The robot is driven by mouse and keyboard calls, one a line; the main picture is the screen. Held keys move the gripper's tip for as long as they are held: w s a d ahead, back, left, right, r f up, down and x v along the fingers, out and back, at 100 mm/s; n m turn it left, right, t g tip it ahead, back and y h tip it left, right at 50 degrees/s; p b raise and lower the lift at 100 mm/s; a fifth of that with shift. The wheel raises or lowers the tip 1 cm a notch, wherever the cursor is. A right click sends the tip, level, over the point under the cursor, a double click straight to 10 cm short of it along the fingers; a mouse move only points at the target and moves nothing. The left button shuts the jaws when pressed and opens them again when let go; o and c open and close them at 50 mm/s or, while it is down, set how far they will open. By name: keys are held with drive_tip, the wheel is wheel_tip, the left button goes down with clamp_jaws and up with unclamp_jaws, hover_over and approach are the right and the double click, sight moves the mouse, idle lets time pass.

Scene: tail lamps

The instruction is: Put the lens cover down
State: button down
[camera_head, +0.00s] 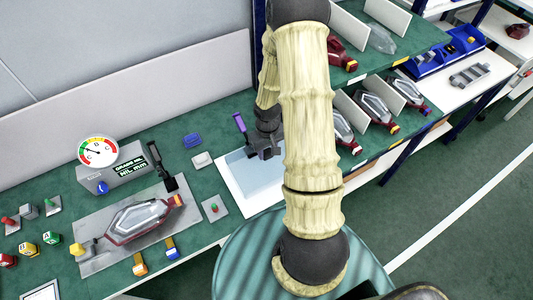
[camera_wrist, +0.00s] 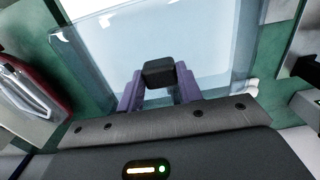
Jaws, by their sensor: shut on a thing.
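A pale-blue see-through lens cover (camera_head: 262,172) shows below my gripper over a white area of the bench in the head view. In the wrist view the clear lens cover (camera_wrist: 190,58) spreads out beyond the fingers. My gripper (camera_head: 262,150) has purple fingers. In the wrist view, my gripper (camera_wrist: 159,85) is shut on a black block (camera_wrist: 159,71), which looks like the cover's knob. Whether the cover touches the surface below, I cannot tell. My arm hides part of its right side.
A tail lamp (camera_head: 140,220) lies in a grey fixture (camera_head: 100,248) at left. A gauge box (camera_head: 112,176) stands behind it. A small plate with a red button (camera_head: 214,207) is left of the cover. Shelves with several lamps (camera_head: 375,108) stand at right.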

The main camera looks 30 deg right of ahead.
drive_tip(key=shift+s+f+b, duration=0.15)
drive_tip(key=shift+f+b, duration=0.95)
drive_tip(key=shift+f, duration=0.45)
drive_tip(key=shift+f, duration=0.15)
drive_tip(key=c, duration=0.9)
unclamp_jaws()
drive_tip(key=shift+c, duration=0.2)
wheel_tip(320, 180, up, 12)
drive_tip(key=shift+r+p, duration=0.2)
drive_tip(key=shift+p, duration=0.2)
